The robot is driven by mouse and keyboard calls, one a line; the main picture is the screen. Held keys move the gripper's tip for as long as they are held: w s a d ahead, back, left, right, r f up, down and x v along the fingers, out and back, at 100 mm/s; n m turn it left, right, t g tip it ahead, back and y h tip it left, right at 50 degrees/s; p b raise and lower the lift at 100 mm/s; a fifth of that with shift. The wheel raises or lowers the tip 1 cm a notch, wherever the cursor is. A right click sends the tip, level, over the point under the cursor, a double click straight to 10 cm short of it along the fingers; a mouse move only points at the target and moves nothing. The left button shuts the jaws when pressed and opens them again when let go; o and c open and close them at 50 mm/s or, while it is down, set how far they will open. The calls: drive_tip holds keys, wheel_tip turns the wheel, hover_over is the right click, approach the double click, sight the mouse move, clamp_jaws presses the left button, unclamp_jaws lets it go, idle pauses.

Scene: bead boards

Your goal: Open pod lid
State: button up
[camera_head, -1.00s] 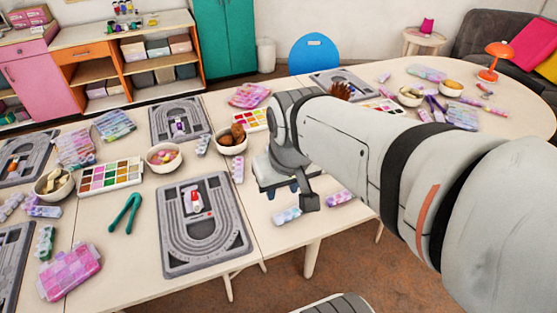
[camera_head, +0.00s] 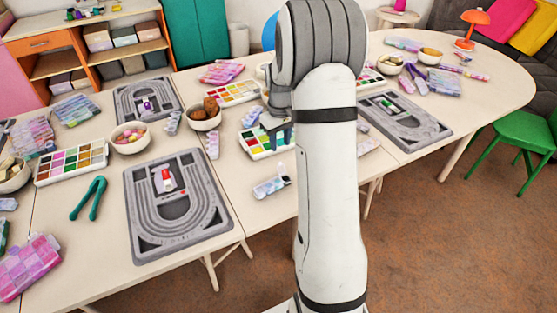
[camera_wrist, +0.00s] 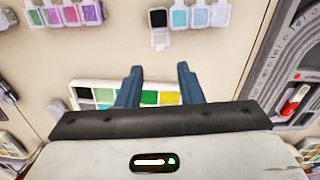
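A strip of small pods (camera_head: 270,187) with pale blue and lilac contents lies near the table's front edge, right of the grey bead board. It also shows at the top of the wrist view (camera_wrist: 200,15). Its end pod looks dark inside, and a small pale lid (camera_wrist: 159,39) hangs out beside it; in the head view a small flap stands up at the strip's right end. My gripper (camera_wrist: 159,70) is open and empty, its blue fingers apart and short of the strip. In the head view the gripper (camera_head: 278,132) is over a colour tray, partly hidden by my arm.
The colour tray (camera_head: 256,146) lies under my gripper. A grey bead board (camera_head: 140,222) with a red and white piece lies left of the strip. Another pod strip (camera_wrist: 72,13) is at the wrist view's upper left. Bowls (camera_head: 203,124) stand farther back.

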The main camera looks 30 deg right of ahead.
sight(281, 166)
wheel_tip(281, 166, down, 7)
drive_tip(key=shift+f, duration=0.2)
idle(0.3)
drive_tip(key=c, duration=0.7)
drive_tip(key=shift+o, duration=0.2)
drive_tip(key=t+b, duration=0.1)
drive_tip(key=b, duration=0.1)
drive_tip(key=shift+s+f+b, duration=0.25)
drive_tip(key=shift+s+b, duration=0.1)
drive_tip(key=shift+s, duration=0.05)
drive_tip(key=shift+s+r+t+b, duration=0.1)
drive_tip(key=shift+s+t+b, duration=0.15)
drive_tip(key=shift+t+b, duration=0.55)
drive_tip(key=shift+s+r+b, duration=0.15)
drive_tip(key=shift+r+b, duration=0.15)
drive_tip(key=shift+b, duration=0.3)
drive_tip(key=o, duration=0.7)
drive_tip(key=shift+c, duration=0.2)
